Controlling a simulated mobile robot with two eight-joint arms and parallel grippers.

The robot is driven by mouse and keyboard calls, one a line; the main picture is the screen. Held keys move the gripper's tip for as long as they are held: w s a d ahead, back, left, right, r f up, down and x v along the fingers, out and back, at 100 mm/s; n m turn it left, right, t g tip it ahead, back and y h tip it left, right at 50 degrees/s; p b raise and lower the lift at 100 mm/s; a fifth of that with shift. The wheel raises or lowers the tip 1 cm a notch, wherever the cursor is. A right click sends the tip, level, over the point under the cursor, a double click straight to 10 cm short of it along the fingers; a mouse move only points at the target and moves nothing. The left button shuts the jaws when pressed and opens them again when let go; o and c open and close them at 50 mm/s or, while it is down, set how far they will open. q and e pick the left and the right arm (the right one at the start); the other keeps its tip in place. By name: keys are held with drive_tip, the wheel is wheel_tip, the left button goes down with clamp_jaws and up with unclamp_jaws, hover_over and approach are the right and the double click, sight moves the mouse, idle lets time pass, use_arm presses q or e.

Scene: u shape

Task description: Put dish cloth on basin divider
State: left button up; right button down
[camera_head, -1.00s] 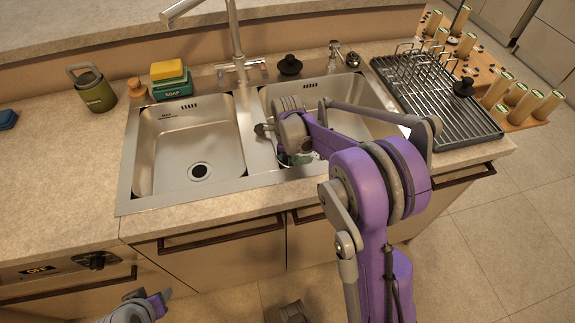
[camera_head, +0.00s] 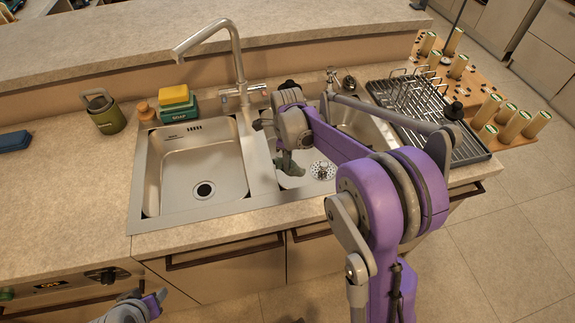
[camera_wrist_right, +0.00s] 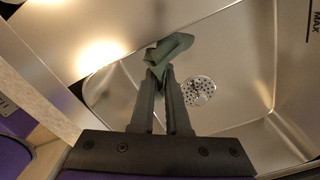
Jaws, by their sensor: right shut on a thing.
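The grey-green dish cloth (camera_head: 289,164) is bunched in my right gripper (camera_head: 281,146) and hangs over the left part of the right basin. In the right wrist view the cloth (camera_wrist_right: 169,54) sits crumpled at the fingertips of the right gripper (camera_wrist_right: 161,82), with the basin floor and drain below it. The basin divider (camera_head: 259,165) is the metal strip between the two basins, just left of the gripper. My right wrist hides part of it. My left gripper (camera_head: 150,304) is partly in view at the bottom left, away from the sink; its jaws are unclear.
The left basin (camera_head: 203,165) is empty. The faucet (camera_head: 238,65) rises behind the divider. Sponge and soap boxes (camera_head: 177,102) and a green canister (camera_head: 104,113) stand behind and left. A dish rack (camera_head: 425,110) stands to the right.

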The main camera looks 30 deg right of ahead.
use_arm(q)
drive_tip(key=shift+w+r, duration=0.15)
use_arm(e)
drive_tip(key=shift+r, duration=0.25)
use_arm(q)
drive_tip(key=w+r+t+p, duration=0.1)
drive_tip(key=w+r+p, duration=0.2)
drive_tip(key=r+p, duration=0.2)
wheel_tip(320, 180, up, 2)
drive_tip(key=shift+w+r, duration=0.15)
drive_tip(key=shift+r, duration=0.1)
use_arm(e)
drive_tip(key=w+a+r, duration=0.2)
drive_tip(key=a+r, duration=0.1)
drive_tip(key=r, duration=0.3)
drive_tip(key=w+a+r, duration=0.3)
drive_tip(key=a+r, duration=0.1)
drive_tip(key=r, duration=0.3)
drive_tip(key=shift+a, duration=0.3)
use_arm(q)
drive_tip(key=shift+w, duration=0.15)
